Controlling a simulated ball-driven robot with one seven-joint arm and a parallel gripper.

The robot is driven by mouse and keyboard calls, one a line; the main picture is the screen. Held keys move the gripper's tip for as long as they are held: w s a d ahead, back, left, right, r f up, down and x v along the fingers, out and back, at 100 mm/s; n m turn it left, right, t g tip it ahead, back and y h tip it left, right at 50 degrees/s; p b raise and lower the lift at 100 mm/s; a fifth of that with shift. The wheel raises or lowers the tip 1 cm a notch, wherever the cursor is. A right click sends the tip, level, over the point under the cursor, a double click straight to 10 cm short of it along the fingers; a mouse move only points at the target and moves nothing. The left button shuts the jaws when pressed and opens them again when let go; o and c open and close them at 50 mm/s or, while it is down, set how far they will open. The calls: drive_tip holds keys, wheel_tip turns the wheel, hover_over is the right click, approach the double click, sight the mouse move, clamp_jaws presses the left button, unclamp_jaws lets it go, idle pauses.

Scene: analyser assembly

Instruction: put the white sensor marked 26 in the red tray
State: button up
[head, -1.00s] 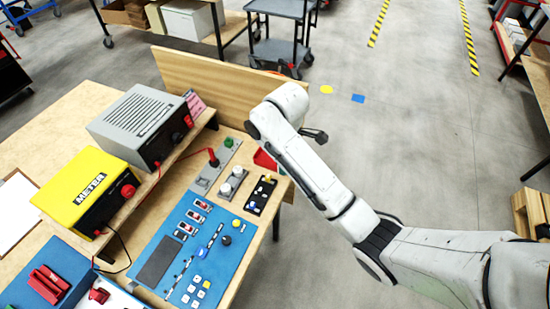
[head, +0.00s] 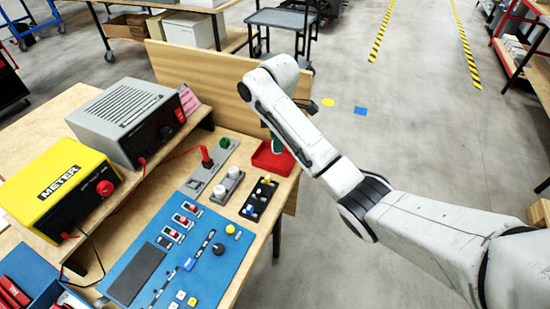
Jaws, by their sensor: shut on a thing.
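The red tray (head: 262,163) is at the bench's back right edge, partly covered by my arm. My gripper (head: 275,137) is mostly hidden behind my own arm, over the tray. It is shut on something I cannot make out. A small dark green and white patch shows at the tray beside the arm; I cannot tell whether it is held or lies inside. Two white round-topped parts, one (head: 235,171) behind the other (head: 220,190), stand on a grey holder left of the tray. No number 26 is readable.
A red knob (head: 207,158) and a green one (head: 225,143) stand on another grey holder. A black block (head: 258,198) and blue panel (head: 185,250) lie in front. The yellow meter (head: 58,185) and grey box (head: 130,120) stand left. A wooden board (head: 195,80) rises behind.

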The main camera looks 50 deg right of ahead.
drive_tip(key=f, duration=0.1)
drive_tip(key=w+d+f, duration=0.1)
drive_tip(key=w+f, duration=0.1)
drive_tip(key=shift+w+d+f, duration=0.25)
drive_tip(key=shift+d+f, duration=0.05)
drive_tip(key=shift+f, duration=1.5)
drive_tip(key=shift+f, duration=0.65)
drive_tip(key=o, duration=1.1)
drive_tip(key=shift+r, duration=0.1)
wheel_tip(320, 180, up, 13)
drive_tip(key=shift+s+a+r+p, duration=0.1)
drive_tip(key=shift+p, duration=0.55)
